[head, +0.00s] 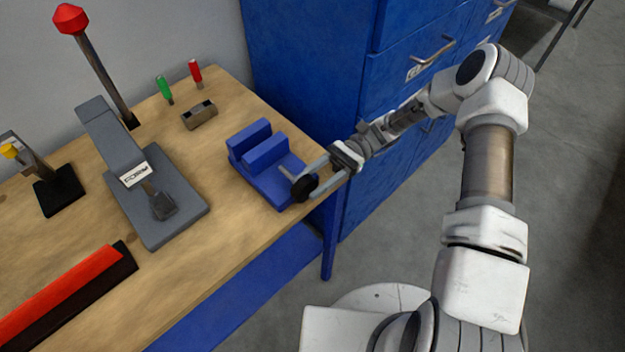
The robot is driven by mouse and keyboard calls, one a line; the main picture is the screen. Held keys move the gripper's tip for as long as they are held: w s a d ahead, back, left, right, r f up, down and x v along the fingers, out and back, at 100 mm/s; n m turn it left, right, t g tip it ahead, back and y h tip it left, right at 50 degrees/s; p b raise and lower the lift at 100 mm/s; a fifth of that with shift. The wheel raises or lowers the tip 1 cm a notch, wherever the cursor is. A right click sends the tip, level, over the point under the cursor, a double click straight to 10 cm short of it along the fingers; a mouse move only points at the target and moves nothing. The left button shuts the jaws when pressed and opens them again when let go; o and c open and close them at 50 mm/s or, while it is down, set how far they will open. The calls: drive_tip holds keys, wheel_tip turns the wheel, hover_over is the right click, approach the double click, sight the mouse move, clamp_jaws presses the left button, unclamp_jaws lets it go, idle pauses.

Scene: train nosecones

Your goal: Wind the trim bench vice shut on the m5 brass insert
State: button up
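The blue trim bench vice (273,181) stands at the right front corner of the wooden bench. Its two upright blue jaws are apart, with a gap between them. A round black handwheel (304,188) sits at its front end, near the bench edge. My gripper (309,184) reaches in from the right. Its two grey fingers are spread around the handwheel, one on each side, and seem to touch its rim. I cannot make out the m5 brass insert; the inside of the gap is partly hidden by the near jaw.
A grey press marked FORM (150,205) with a red-knobbed lever stands left on the bench (225,235). Behind the vice are a small grey-brown block (199,115), a green tool (164,89) and a red one (195,72). Blue drawer cabinets (310,65) stand close behind my arm.

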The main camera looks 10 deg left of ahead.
drive_tip(key=shift+o, duration=0.3)
drive_tip(key=b+v, duration=0.2)
drive_tip(key=v, duration=0.8)
drive_tip(key=shift+w+d+f, duration=0.1)
drive_tip(key=shift+w, duration=0.15)
drive_tip(key=shift+v, duration=0.8)
wheel_tip(320, 180, up, 19)
drive_tip(key=t+h+p, duration=0.4)
drive_tip(key=t+h, duration=0.8)
drive_tip(key=t, duration=0.2)
hover_over(296, 190)
wheel_tip(296, 190, down, 17)
drive_tip(key=shift+f+b, duration=0.1)
drive_tip(key=shift+b, duration=0.9)
